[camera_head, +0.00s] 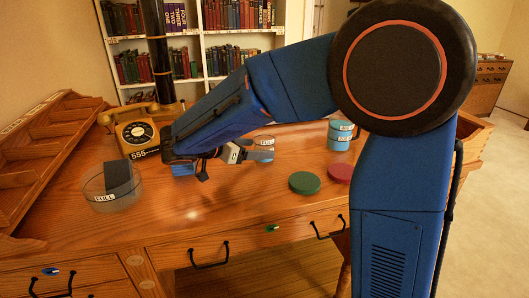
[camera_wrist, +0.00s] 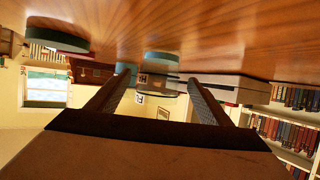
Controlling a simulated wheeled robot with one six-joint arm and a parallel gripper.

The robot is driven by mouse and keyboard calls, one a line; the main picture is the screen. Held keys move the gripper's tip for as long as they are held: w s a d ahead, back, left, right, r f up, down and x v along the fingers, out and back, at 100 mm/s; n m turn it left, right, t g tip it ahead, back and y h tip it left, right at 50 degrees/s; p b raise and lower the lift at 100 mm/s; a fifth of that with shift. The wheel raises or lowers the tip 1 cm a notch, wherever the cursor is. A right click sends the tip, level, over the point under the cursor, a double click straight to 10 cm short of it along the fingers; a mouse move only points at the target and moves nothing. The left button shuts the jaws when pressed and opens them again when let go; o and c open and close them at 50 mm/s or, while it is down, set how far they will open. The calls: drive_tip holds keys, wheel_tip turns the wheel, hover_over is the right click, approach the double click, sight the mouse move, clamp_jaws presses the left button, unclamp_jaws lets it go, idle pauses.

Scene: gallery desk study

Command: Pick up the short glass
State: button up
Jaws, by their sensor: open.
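A short clear glass (camera_head: 265,143) with a white label stands on the wooden desk, partly behind my gripper (camera_head: 250,153) in the head view. My gripper is open and empty, low over the desk, with its fingers pointing right and close to the glass. In the wrist view, which is upside down, my gripper (camera_wrist: 159,82) has its two dark fingers spread. A clear labelled glass shape (camera_wrist: 150,84) shows in the gap between them; whether it is inside the jaws or beyond the tips I cannot tell.
A wide glass bowl (camera_head: 100,198) labelled FULL holds a dark block at left. A yellow telephone (camera_head: 138,132) stands behind it. Stacked teal tins (camera_head: 341,135), a green disc (camera_head: 304,182) and a red disc (camera_head: 340,172) are to the right. The front middle of the desk is clear.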

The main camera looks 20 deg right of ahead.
drive_tip(key=x, duration=0.4)
drive_tip(key=shift+d+f, duration=0.15)
drive_tip(key=shift+f, duration=0.2)
drive_tip(key=shift+c, duration=0.2)
drive_tip(key=c, duration=1.2)
drive_tip(key=shift+o, duration=0.2)
wheel_tip(320, 180, up, 10)
